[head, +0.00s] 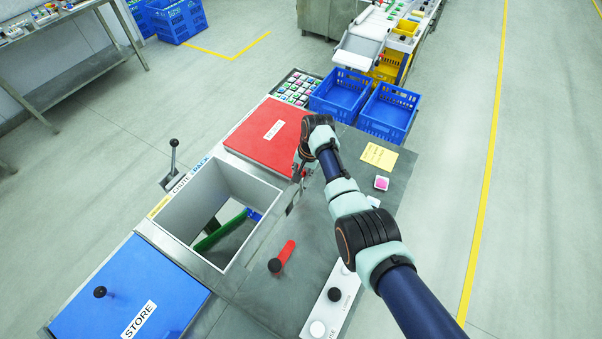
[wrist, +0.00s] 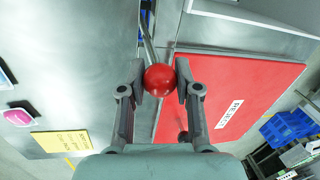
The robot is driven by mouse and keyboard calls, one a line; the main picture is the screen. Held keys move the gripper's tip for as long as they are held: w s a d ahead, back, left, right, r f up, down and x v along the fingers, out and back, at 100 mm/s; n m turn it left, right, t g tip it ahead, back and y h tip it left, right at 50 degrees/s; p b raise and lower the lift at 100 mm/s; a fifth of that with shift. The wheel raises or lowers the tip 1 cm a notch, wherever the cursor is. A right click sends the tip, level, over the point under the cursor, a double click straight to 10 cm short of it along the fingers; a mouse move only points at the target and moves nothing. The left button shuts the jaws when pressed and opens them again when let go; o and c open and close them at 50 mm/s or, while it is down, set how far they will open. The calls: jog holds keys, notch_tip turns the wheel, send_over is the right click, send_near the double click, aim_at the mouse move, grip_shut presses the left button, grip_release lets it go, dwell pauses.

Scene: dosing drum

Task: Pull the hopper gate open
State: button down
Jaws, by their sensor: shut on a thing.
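A red ball knob (wrist: 158,80) sits on a thin metal rod (wrist: 149,42) in the wrist view, seemingly the gate's handle. My gripper (wrist: 161,84) is shut on it, one finger on each side of the ball. In the head view my gripper (head: 301,172) is at the right side of the counter, between the red lid and the open chute (head: 231,186); the knob is mostly hidden there by my arm. Inside the chute lie a green strip (head: 221,231) and a small blue piece. I cannot tell which part is the gate plate.
A red lid (head: 270,133) marked REJECT lies behind the chute, a blue STORE lid (head: 146,290) in front. A black-knobbed lever (head: 173,158) stands left. A red handle (head: 284,256) and a white button panel (head: 331,305) are nearer. A yellow note (head: 379,156) lies right.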

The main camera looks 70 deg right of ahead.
jog(key=c, duration=1.2)
grip_release()
jog(key=shift+d+f, duration=0.1)
jog(key=o, duration=0.4)
jog(key=shift+s+d, duration=0.1)
jog(key=shift+d, duration=0.1)
notch_tip(320, 180, up, 12)
jog(key=s, duration=0.2)
jog(key=shift+s, duration=0.15)
jog(key=shift+a, duration=0.1)
